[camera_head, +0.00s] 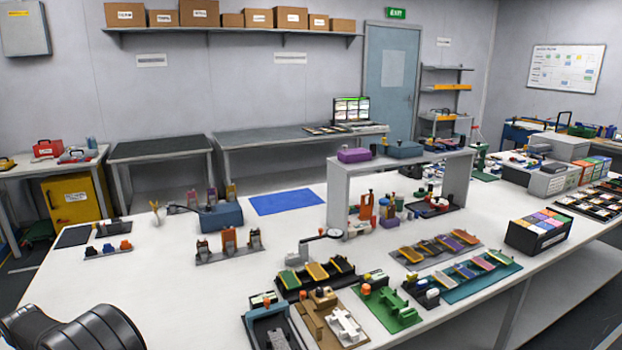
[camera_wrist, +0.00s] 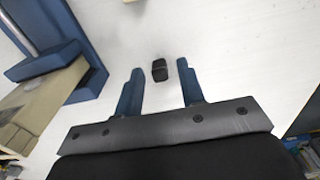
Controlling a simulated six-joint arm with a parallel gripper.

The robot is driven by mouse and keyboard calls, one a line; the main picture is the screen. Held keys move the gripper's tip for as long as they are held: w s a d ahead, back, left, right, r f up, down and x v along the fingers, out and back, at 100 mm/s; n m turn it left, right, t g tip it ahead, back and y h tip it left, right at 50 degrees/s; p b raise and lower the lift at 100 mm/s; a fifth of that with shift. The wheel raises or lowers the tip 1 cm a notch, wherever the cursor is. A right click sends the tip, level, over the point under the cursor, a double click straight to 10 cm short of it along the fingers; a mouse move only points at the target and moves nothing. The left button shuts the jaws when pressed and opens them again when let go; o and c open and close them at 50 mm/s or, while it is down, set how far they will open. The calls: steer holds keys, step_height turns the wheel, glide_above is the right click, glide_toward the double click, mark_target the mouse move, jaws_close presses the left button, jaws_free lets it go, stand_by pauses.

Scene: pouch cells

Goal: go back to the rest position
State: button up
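My gripper (camera_wrist: 159,80) shows in the wrist view with its two dark blue fingers spread apart and nothing touching them. A small black block (camera_wrist: 160,70) appears in the gap between the fingertips, with white surface showing on both sides of it. I cannot tell how far below the fingertips it is. In the head view, a dark part of my arm shows at the bottom left corner, and the gripper is out of that picture.
The white table (camera_head: 170,290) has free room at its left and middle. A blue mat (camera_head: 286,202) lies at the back. Coloured fixtures and a grey shelf bridge (camera_head: 338,200) crowd the right half. In the wrist view, a blue structure (camera_wrist: 75,35) stands at the left.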

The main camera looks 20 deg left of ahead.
step_height(320, 180, up, 12)
steer(key=f, duration=0.1)
step_height(320, 180, down, 12)
steer(key=shift+r, duration=0.15)
steer(key=r, duration=0.5)
steer(key=shift+w+d, duration=0.15)
steer(key=shift+w, duration=0.1)
steer(key=w+d+r, duration=0.7)
steer(key=w, duration=0.2)
steer(key=s+d+r, duration=0.2)
steer(key=d+r, duration=0.2)
steer(key=r, duration=0.2)
steer(key=shift+d+r, duration=0.2)
steer(key=shift+r, duration=0.1)
